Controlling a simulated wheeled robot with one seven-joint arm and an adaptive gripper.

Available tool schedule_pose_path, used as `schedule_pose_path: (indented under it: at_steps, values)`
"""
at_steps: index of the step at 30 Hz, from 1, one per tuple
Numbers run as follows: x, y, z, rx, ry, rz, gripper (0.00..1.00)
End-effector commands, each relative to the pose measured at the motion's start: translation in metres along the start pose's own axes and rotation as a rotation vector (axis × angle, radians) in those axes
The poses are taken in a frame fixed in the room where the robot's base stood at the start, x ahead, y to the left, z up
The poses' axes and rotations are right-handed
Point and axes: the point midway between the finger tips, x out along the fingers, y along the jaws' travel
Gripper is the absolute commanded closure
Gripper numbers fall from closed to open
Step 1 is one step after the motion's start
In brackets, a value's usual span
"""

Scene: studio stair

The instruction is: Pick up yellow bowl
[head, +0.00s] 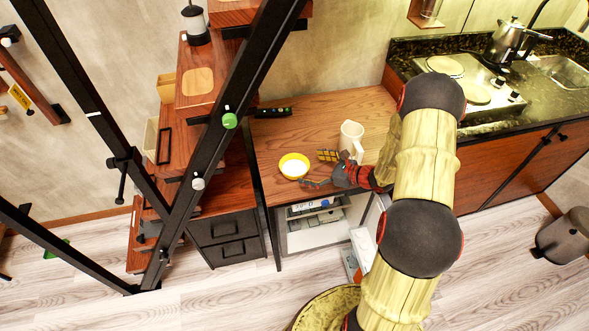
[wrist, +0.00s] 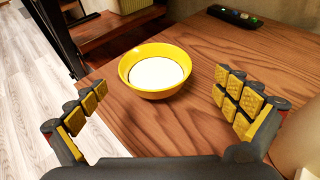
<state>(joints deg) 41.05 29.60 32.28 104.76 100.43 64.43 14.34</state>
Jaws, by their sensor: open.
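The yellow bowl (head: 293,168) stands upright on the wooden desk near its front left corner, with a white inside. In the wrist view the bowl (wrist: 130,78) is ahead of my gripper and between the lines of its two fingers, apart from both. My gripper (head: 324,170) is open and empty, just right of the bowl, low over the desk's front part. Its yellow-padded fingers (wrist: 160,110) show spread wide in the wrist view.
A white mug or pitcher (head: 351,140) stands just behind my gripper; a pale edge shows at the wrist view's lower right. A dark remote (head: 271,112) lies at the desk's back left. Dark stair rails (head: 215,130) rise left of the desk (head: 330,105). The desk's middle is clear.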

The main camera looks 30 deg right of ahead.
Motion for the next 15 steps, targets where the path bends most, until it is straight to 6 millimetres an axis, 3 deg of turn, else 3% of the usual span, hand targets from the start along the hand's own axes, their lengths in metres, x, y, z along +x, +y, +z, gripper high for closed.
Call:
schedule_pose_path:
  at_steps: [10, 15]
  values:
    - [0.032, 0.004, -0.003, -0.002, 0.000, 0.004, 0.00]
    - [0.058, 0.009, -0.007, -0.004, 0.001, 0.006, 0.00]
